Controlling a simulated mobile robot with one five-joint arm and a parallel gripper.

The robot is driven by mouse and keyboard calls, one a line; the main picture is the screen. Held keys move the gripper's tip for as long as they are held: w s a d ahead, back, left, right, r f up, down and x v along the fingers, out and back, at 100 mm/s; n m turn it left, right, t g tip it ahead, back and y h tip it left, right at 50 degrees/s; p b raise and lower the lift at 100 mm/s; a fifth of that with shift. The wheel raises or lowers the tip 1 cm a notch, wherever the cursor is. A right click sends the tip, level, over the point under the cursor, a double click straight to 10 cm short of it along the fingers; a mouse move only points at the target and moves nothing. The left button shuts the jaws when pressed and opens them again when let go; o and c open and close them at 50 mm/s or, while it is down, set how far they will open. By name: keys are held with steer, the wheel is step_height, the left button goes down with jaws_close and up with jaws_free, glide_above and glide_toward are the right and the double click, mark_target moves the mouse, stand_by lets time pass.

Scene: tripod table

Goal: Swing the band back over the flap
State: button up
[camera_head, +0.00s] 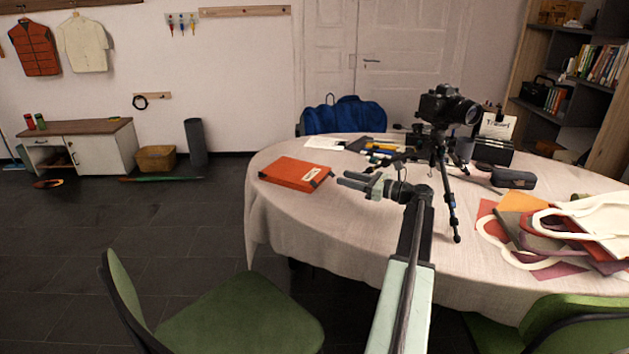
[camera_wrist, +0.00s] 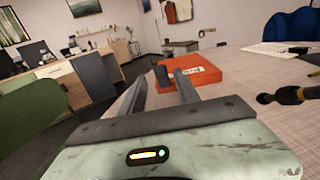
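An orange-red folder (camera_head: 296,173) with a pale label lies flat near the table's left edge. It also shows in the wrist view (camera_wrist: 196,73), just beyond my fingers. A dark strip runs along its right side in the head view; I cannot tell whether this is the band, or where the band sits against the flap. My gripper (camera_head: 341,180) is to the right of the folder, with its fingers pointing left toward it. In the wrist view the fingers (camera_wrist: 160,84) are apart, with nothing seen held between them. They hide part of the folder's near side.
A camera on a small tripod (camera_head: 440,150) stands on the table (camera_head: 300,225) close to the right of my gripper. Bags (camera_head: 570,235) lie at the right. Pens and papers lie behind. Green chairs (camera_head: 235,318) stand in front. The cloth left of my arm is clear.

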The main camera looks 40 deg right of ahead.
mark_target(331, 175)
steer(key=shift+w+a+f, duration=0.15)
steer(key=shift+w+a, duration=0.05)
steer(key=shift+w, duration=0.4)
steer(key=x, duration=0.7)
steer(key=shift+c, duration=0.4)
